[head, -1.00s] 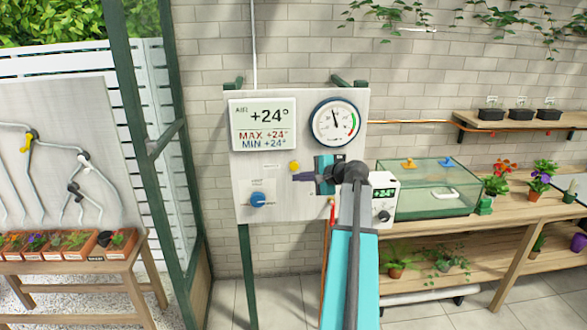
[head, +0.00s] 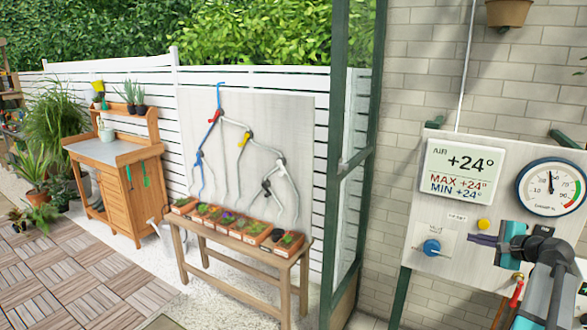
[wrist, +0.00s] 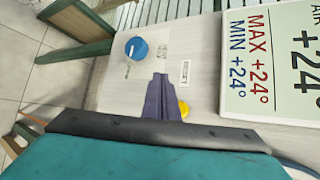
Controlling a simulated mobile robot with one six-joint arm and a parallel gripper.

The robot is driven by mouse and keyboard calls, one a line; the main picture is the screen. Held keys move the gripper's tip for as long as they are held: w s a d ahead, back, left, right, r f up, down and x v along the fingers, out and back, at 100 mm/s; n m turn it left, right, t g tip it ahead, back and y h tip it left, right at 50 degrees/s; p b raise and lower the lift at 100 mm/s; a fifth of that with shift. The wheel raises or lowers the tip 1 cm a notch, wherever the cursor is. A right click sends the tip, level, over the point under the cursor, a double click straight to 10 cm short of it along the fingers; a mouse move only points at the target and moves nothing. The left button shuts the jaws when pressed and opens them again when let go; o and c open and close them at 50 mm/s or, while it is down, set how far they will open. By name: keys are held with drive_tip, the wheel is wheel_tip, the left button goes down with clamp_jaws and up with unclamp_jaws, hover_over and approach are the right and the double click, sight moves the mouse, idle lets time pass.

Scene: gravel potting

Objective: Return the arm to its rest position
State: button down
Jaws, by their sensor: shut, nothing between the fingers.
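My arm reaches up from the lower right in the head view. My gripper (head: 482,239) is in front of the pale control panel (head: 428,213), between the blue knob (head: 431,247) and the gauge (head: 551,187). In the wrist view my gripper (wrist: 161,80) shows as dark purple fingers closed together, with nothing held. The fingertips appear close to the yellow button (wrist: 183,108); I cannot tell whether they touch the panel. The blue knob (wrist: 136,48) is beyond the fingertips to the left. The yellow button also shows in the head view (head: 484,225).
The panel's display (head: 464,170) reads +24°. A green post (head: 347,150) stands left of the panel. Farther left are a wooden table (head: 238,258) with several planted boxes, a board with pipes and coloured valves (head: 250,120), and a potting cabinet (head: 118,165). Paved floor is open at lower left.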

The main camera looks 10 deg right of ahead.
drive_tip(key=w+a+f+n+g+y+b, duration=0.15)
drive_tip(key=w+a+f, duration=0.35)
drive_tip(key=a+f, duration=0.65)
drive_tip(key=w+a+f+n+g+y, duration=0.1)
drive_tip(key=w+a+f+g+y, duration=0.2)
drive_tip(key=a+f, duration=0.8)
drive_tip(key=s+a+f+n+g+y+b, duration=0.1)
drive_tip(key=s+a+f+n+g+y, duration=0.25)
drive_tip(key=a+f, duration=1.65)
drive_tip(key=s+a+f+n+g+h+b, duration=0.1)
drive_tip(key=s+a+f+n+g, duration=0.1)
drive_tip(key=s+a+f, duration=0.45)
drive_tip(key=s+a+f+n+g+h, duration=0.1)
drive_tip(key=s+a+f+n+g, duration=0.2)
drive_tip(key=s, duration=0.6)
drive_tip(key=s+a+f+n+g+h+b, duration=0.1)
drive_tip(key=s+a+f+g, duration=0.1)
drive_tip(key=s+a+f, duration=0.45)
drive_tip(key=s+d+f+n+g+h, duration=0.1)
drive_tip(key=s+d+n+g+h, duration=0.1)
drive_tip(key=s, duration=0.7)
drive_tip(key=s+d+f+n+g+h, duration=0.1)
drive_tip(key=s+d+f+n+h, duration=0.1)
drive_tip(key=s+n, duration=0.5)
drive_tip(key=shift+s+d+f+g+h, duration=0.25)
drive_tip(key=shift+s+d+g+h, duration=0.15)
drive_tip(key=shift+s+d+h, duration=0.5)
drive_tip(key=shift+d, duration=0.3)
